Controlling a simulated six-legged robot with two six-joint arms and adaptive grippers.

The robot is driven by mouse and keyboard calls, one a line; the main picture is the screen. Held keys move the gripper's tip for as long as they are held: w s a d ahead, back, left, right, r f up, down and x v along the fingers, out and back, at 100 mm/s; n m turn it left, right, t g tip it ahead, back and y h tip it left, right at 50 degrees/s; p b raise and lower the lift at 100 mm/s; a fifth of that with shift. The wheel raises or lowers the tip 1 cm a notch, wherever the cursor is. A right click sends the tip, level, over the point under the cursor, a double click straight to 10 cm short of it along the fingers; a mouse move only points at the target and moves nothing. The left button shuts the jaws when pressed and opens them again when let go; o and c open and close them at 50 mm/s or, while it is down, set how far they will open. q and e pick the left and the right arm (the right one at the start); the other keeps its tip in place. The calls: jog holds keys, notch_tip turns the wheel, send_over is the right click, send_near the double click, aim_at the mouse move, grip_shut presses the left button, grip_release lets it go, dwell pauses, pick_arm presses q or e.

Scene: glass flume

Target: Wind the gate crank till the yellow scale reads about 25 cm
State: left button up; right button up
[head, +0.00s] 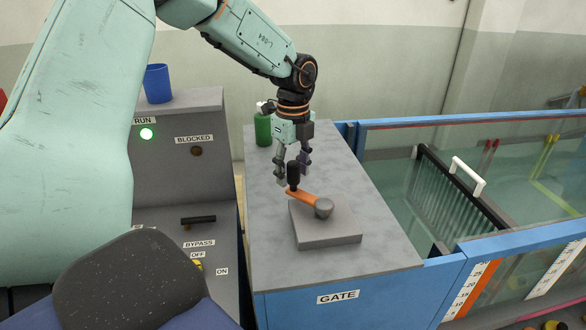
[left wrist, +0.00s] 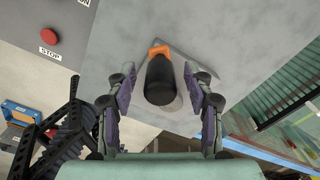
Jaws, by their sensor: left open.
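The gate crank has a black upright handle (head: 293,176), an orange arm (head: 302,197) and a grey hub (head: 324,208) on a grey block. Its arm points back left from the hub in the head view. My left gripper (head: 294,171) is open above the crank, with its fingers around the handle's upper part. In the left wrist view the handle (left wrist: 160,80) stands between the two open fingers (left wrist: 162,107), with a gap on both sides. A white scale with an orange band (head: 467,290) shows numbers including 25, 20 and 15. I cannot make out a water reading. My right gripper is out of view.
The crank stands on a grey-topped cabinet marked GATE (head: 338,296). A green bottle (head: 263,129) stands behind my gripper. The blue-rimmed flume (head: 480,122) with a dark grate is at right.

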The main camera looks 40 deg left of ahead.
pick_arm(q)
jog(key=shift+d, duration=0.4)
jog(key=shift+a+f, duration=0.1)
jog(key=shift+a, duration=0.25)
jog(key=c, duration=0.5)
jog(key=shift+d, duration=0.1)
grip_shut()
